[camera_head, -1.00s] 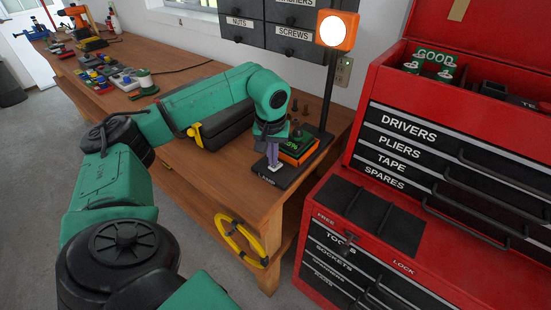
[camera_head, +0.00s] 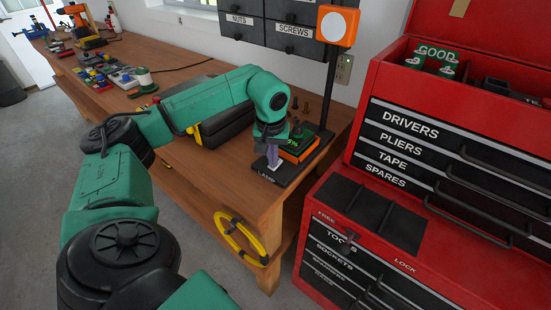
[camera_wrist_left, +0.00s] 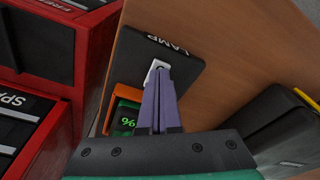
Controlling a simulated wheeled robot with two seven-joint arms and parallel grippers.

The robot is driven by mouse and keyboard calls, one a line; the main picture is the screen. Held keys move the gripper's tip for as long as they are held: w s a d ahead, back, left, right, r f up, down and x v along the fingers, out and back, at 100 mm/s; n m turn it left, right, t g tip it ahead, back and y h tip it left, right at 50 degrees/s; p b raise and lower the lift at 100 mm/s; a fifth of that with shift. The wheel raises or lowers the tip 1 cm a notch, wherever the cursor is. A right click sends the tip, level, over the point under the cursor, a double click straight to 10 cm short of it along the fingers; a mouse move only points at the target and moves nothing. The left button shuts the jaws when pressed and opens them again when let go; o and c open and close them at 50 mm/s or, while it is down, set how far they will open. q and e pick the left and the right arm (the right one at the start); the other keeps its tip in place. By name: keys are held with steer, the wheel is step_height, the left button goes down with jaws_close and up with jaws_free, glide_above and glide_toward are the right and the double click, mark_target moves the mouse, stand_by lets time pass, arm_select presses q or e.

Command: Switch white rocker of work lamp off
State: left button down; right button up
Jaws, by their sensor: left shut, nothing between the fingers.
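The work lamp has an orange head (camera_head: 338,26) on a black post, and its round face is plain white-grey and unlit. Its black base (camera_head: 291,173), marked LAMP, lies on the bench near the front right corner. The white rocker (camera_wrist_left: 156,68) sits on the base by the lettering. My left gripper (camera_head: 273,164) points down over the base. In the left wrist view its purple fingers (camera_wrist_left: 159,90) are together, empty, with tips at the rocker, partly covering it. I cannot tell whether they touch. My right gripper is not in view.
An orange device with a green display (camera_head: 299,146) stands right beside the fingers. A black case (camera_head: 219,122) lies left on the wooden bench (camera_head: 190,165). A red tool chest (camera_head: 360,185) stands close on the right. A yellow hose ring (camera_head: 240,240) hangs at the bench front.

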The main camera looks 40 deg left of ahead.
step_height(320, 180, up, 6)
steer(key=p, duration=0.5)
steer(key=shift+p, duration=0.4)
